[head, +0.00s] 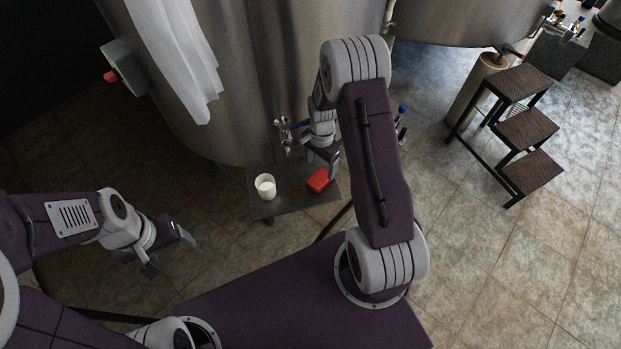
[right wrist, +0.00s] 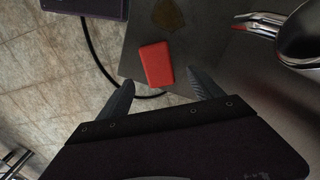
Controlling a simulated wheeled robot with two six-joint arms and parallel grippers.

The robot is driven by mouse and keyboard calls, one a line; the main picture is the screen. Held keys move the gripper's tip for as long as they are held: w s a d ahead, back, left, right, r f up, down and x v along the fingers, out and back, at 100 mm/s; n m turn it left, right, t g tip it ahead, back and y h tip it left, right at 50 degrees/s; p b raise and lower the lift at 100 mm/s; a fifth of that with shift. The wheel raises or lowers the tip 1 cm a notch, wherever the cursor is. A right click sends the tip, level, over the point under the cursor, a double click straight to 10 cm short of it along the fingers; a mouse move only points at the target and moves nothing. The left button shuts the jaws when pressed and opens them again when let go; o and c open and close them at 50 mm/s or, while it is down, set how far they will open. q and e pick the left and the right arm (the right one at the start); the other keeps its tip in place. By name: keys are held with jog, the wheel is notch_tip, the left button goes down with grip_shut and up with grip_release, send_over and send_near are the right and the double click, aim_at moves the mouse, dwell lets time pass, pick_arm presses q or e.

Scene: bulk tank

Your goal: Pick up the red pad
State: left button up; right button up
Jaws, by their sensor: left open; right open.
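The red pad (head: 318,181) lies flat on a small dark metal table (head: 268,208) in front of the tank. In the right wrist view the pad (right wrist: 157,64) sits near the table's left edge, beyond the fingertips. My right gripper (head: 322,165) is open and empty, close above the pad; its two fingers (right wrist: 160,88) show spread in the right wrist view, with the pad between their lines but not gripped. My left gripper (head: 170,252) is open and empty, low at the left over the floor, well away from the table.
A white cup (head: 265,186) stands on the table left of the pad. A metal valve (head: 284,130) with a blue part juts from the tank (head: 270,60) above the table. A white cloth (head: 175,50) hangs on the tank. Brown steps (head: 525,130) stand at the right.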

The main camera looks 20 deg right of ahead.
aim_at(320, 178)
notch_tip(320, 178, down, 2)
jog(key=shift+f, duration=0.2)
jog(key=f, duration=0.4)
jog(key=shift+s+a+f, duration=0.1)
jog(key=shift+s, duration=0.15)
jog(key=shift+f, duration=0.4)
jog(key=c, duration=1.5)
jog(key=shift+w+r, duration=0.1)
jog(key=shift+r, duration=0.5)
notch_tip(320, 178, up, 3)
jog(key=shift+f, duration=0.1)
jog(key=s+d+r, duration=0.2)
jog(key=s, duration=0.1)
jog(key=s+d+r, duration=0.2)
jog(key=s, duration=0.1)
jog(key=s+d+r, duration=0.3)
jog(key=shift+s, duration=0.2)
